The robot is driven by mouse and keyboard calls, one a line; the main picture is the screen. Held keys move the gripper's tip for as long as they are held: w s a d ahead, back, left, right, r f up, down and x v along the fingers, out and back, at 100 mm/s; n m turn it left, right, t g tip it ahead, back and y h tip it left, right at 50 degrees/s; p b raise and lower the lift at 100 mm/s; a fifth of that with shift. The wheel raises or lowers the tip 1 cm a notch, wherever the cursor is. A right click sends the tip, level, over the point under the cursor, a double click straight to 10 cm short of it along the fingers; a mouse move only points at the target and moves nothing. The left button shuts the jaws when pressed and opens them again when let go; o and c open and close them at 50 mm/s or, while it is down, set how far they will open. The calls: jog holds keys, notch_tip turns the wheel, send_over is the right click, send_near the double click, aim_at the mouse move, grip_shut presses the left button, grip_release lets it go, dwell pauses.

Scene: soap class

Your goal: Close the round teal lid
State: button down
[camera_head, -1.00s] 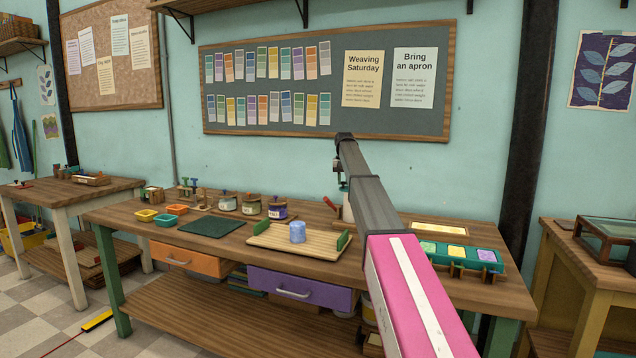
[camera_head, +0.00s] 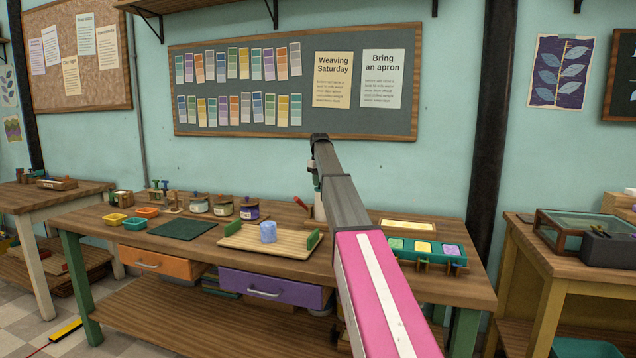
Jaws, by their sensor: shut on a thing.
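My arm reaches over the wooden bench (camera_head: 110,226) toward its back. My gripper (camera_head: 315,178) hangs at the arm's far end, small and mostly hidden behind my grey arm link. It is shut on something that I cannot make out. A pale upright object (camera_head: 318,207) stands just below it, partly covered by my arm; I cannot tell whether they touch. I cannot clearly pick out a round teal lid, and it may be hidden behind my arm. Several small jars (camera_head: 223,208) with knobbed lids stand left of my gripper, apart from it.
A green mat (camera_head: 184,230) and small coloured bins (camera_head: 133,223) lie left. A teal tray (camera_head: 455,261) of coloured blocks is right of my arm. A red-topped tool (camera_head: 300,203) stands near my gripper.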

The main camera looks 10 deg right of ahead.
dwell(0.3)
jog(key=c, duration=0.9)
grip_release()
jog(key=shift+c, duration=0.2)
jog(key=shift+r, duration=0.15)
notch_tip(320, 180, up, 11)
jog(key=shift+f, duration=0.2)
